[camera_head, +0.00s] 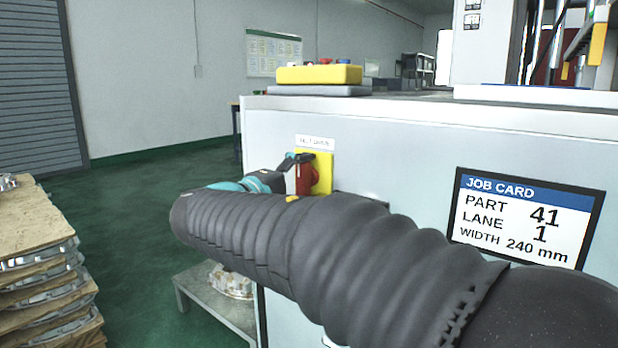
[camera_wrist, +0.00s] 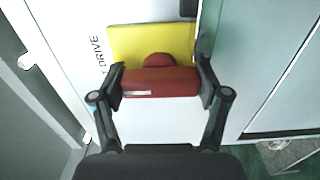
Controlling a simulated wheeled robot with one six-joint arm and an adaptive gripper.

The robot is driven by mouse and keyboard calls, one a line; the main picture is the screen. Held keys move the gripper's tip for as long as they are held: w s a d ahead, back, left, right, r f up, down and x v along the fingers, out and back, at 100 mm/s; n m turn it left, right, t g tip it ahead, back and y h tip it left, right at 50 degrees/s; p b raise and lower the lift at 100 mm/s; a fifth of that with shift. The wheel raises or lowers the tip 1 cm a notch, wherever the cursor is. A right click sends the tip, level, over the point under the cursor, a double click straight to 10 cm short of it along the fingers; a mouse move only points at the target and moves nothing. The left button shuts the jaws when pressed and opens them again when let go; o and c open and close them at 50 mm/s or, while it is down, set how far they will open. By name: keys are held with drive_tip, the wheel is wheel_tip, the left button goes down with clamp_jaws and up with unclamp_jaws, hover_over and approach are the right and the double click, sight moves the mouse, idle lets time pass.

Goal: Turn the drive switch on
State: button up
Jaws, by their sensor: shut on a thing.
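The drive switch is a red handle (camera_head: 305,174) on a yellow plate (camera_head: 322,172), fixed to the side of a grey cabinet below a small white label. In the wrist view the red handle (camera_wrist: 160,82) lies across the picture in front of the yellow plate (camera_wrist: 150,42). My gripper (camera_wrist: 160,85) is shut on the red handle, one finger at each end of it. In the head view my gripper (camera_head: 292,166) is partly hidden behind my arm, and the lower part of the switch is covered.
A job card (camera_head: 526,217) reading part 41, lane 1, width 240 mm is on the cabinet (camera_head: 420,160). A yellow button box (camera_head: 318,75) sits on the cabinet top. A wooden stack with castings (camera_head: 40,225) stands at left. A low shelf (camera_head: 205,300) holds a casting. Green floor lies open between.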

drive_tip(key=shift+a, duration=0.1)
idle(0.3)
drive_tip(key=o, duration=1.2)
drive_tip(key=shift+a, duration=0.15)
drive_tip(key=shift+c, duration=0.2)
drive_tip(key=shift+d, duration=0.2)
drive_tip(key=shift+a, duration=0.1)
drive_tip(key=v, duration=1.2)
